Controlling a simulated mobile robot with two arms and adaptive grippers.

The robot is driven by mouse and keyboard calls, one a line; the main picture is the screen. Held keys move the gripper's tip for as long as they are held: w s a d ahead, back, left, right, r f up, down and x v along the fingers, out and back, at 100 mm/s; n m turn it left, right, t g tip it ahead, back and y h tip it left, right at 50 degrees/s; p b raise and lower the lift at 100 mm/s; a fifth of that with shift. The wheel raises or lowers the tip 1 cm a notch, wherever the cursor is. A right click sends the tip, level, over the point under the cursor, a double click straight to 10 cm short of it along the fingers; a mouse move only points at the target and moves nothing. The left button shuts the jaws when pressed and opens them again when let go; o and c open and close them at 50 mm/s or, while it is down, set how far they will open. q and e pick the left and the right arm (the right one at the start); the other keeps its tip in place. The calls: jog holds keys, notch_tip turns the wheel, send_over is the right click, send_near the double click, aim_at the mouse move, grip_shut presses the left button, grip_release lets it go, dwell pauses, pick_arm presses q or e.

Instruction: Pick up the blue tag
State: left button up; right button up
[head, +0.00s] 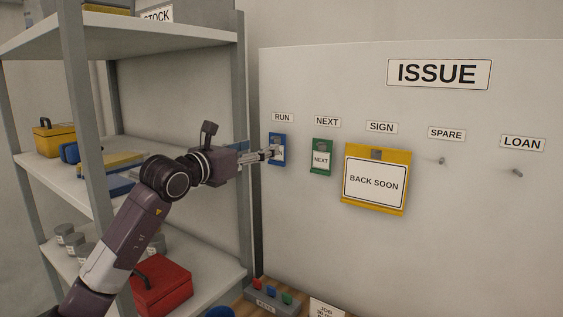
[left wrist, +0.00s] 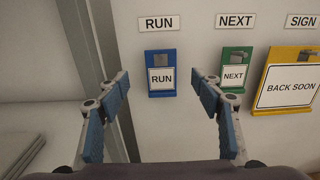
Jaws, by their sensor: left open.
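The blue tag (head: 277,149) hangs on the wall board under the RUN label. In the left wrist view the blue tag (left wrist: 160,75) shows a white RUN card and a peg at its top. My left gripper (head: 272,155) reaches in from the left; in the head view its fingertips overlap the tag. In the left wrist view the gripper (left wrist: 160,80) is open, with a finger on each side of the tag and nothing held. Whether the fingers touch the tag cannot be told. My right gripper is not in view.
A green NEXT tag (head: 321,157) hangs just right of the blue one, close to a finger. A yellow BACK SOON sign (head: 376,179) hangs further right. The SPARE peg (head: 440,161) and LOAN peg (head: 516,172) are bare. A shelf rack (head: 243,130) stands left of the board.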

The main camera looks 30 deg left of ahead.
aim_at(274, 143)
pick_arm(q)
jog(key=w+p, duration=0.1)
jog(key=w, duration=0.1)
jog(key=w+p, duration=0.2)
jog(key=w+d+p, duration=0.1)
jog(key=w, duration=0.1)
jog(key=shift+w+r+p, duration=0.15)
jog(key=shift+w+p, duration=0.1)
jog(key=shift+p, duration=0.05)
jog(key=shift+w+d, duration=0.1)
jog(key=shift+w, duration=0.3)
jog(key=shift+c, duration=0.6)
jog(key=c, duration=0.8)
